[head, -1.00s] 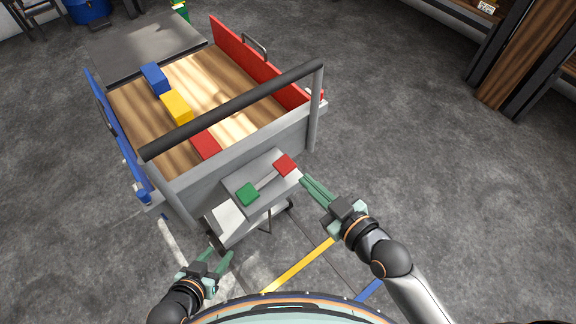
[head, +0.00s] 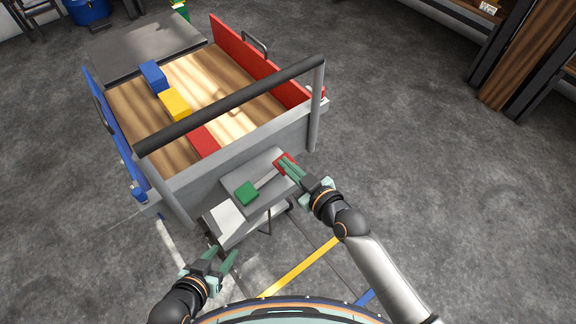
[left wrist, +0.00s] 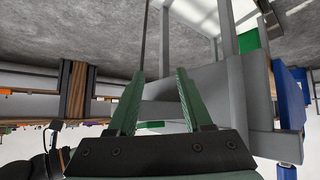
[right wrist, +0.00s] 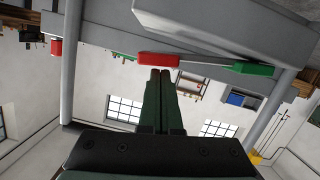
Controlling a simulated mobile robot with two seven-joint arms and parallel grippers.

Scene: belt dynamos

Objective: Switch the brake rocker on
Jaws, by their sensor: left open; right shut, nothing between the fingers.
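The brake rocker is a pale bar on a grey sloped panel (head: 241,205) at the cart's near end. It has a green pad (head: 246,193) at its left end and a red pad (head: 279,157) at its right end. My right gripper (head: 283,163) is shut and empty, its fingertips over the red pad and partly hiding it. In the right wrist view the fingertips (right wrist: 160,73) are right at the edge of the red pad (right wrist: 158,59); I cannot tell whether they touch. The green pad (right wrist: 252,68) is clear. My left gripper (head: 223,256) is open and empty, low and apart from the panel.
The cart's wooden bed (head: 225,85) holds blue (head: 153,75), yellow (head: 174,105) and red (head: 204,140) blocks. A dark handlebar (head: 235,105) spans above the panel. A blue side wall (head: 116,140) and a red one (head: 258,60) flank the bed. Floor to the right is clear.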

